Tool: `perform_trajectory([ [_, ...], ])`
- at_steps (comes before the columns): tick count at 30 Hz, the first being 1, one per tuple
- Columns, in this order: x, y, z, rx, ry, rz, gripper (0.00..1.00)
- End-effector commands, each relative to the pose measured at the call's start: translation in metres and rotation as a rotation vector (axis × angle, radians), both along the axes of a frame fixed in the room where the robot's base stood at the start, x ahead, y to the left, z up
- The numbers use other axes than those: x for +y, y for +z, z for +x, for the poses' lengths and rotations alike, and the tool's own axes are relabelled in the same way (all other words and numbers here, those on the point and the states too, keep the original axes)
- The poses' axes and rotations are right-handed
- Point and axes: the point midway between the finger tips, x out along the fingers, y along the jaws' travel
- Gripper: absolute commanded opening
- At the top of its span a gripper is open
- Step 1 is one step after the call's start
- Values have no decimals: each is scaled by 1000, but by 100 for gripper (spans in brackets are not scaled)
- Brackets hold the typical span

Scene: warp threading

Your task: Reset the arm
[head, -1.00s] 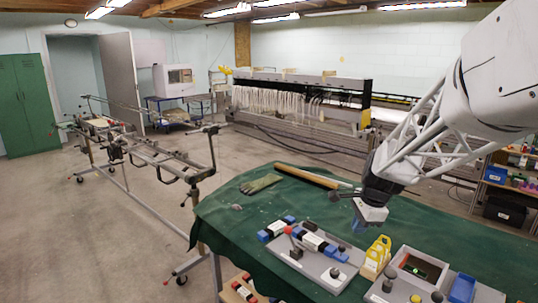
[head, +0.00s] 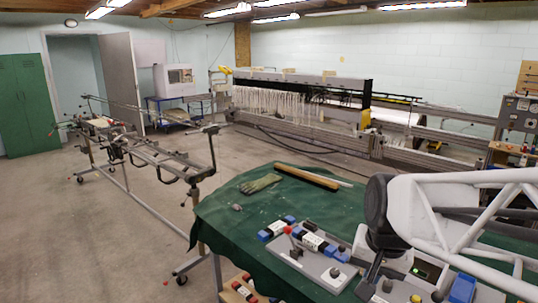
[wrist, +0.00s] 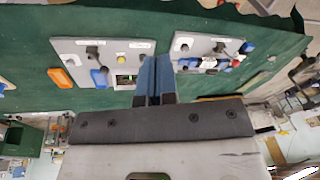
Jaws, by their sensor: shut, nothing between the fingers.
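My gripper (wrist: 153,68) shows in the wrist view with its two blue-tipped fingers together and nothing between them. It points over the green-covered table (head: 235,225). In the head view my arm fills the lower right, and the fingers are not seen there. A grey board (head: 322,272) with blue-and-dark blocks and a red knob (head: 287,230) lies on the table; this board also shows right of the fingers in the wrist view (wrist: 198,45). Another grey board (wrist: 70,48) lies left of the fingers, partly hidden by my arm in the head view.
A glove (head: 260,183) and a wooden bar (head: 306,177) lie toward the table's back. A metal frame on wheels (head: 150,160) stands left of the table, and a loom (head: 300,95) stands behind. The table's left part is mostly clear.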

Motion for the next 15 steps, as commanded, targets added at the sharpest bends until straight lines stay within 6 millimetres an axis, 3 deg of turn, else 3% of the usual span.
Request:
perform_trajectory([
  [6, 5, -3, -48, -22, 200, -72, 0],
  [15, 7, -9, -84, -35, 365, -134, 0],
])
